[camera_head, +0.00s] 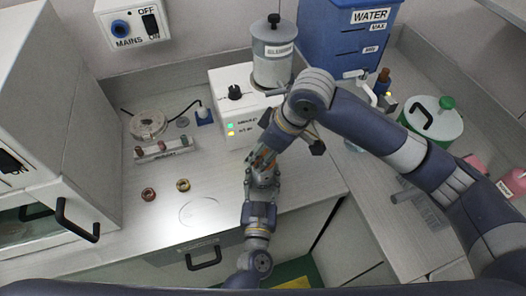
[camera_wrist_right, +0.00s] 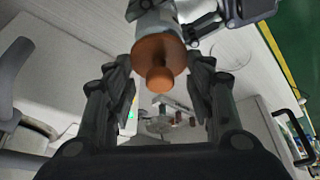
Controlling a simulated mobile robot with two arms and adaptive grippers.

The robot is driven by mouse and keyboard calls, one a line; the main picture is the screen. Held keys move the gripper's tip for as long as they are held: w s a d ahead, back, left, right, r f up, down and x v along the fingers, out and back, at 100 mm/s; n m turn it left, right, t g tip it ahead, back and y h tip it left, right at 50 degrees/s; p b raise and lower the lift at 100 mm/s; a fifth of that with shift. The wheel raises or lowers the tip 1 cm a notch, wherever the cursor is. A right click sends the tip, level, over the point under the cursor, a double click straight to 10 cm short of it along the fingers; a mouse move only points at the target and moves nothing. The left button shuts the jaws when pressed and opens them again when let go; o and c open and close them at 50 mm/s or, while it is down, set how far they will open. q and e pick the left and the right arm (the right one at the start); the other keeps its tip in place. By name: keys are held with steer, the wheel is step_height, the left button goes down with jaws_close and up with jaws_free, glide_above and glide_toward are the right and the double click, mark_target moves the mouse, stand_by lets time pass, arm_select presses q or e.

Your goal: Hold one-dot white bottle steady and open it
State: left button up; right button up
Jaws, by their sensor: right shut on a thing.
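The bottle shows in the right wrist view as a pale body (camera_wrist_right: 157,20) with a wide orange-brown cap (camera_wrist_right: 160,62) and a narrower knob at its end. In the head view it is mostly hidden between my two grippers. My left gripper (camera_head: 262,168), its arm rising from the bottom, is closed around the pale body; part of it shows at the top right of the wrist view. My right gripper (camera_wrist_right: 160,92) comes from above, its fingers on either side of the orange-brown cap, shut on it. No dot mark is visible on the bottle.
On the bench left of my grippers lie a red-brown ring (camera_head: 148,194), a yellowish ring (camera_head: 183,185), a rack with small bottles (camera_head: 165,149) and a round glass dish (camera_head: 148,123). Behind stand a white machine (camera_head: 226,82) and a blue water tank (camera_head: 335,45). The bench front is clear.

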steer(key=shift+r, duration=0.4)
steer(key=shift+r, duration=1.85)
arm_select(q)
steer(key=o, duration=1.6)
steer(key=s+a, duration=0.1)
steer(key=s, duration=1.1)
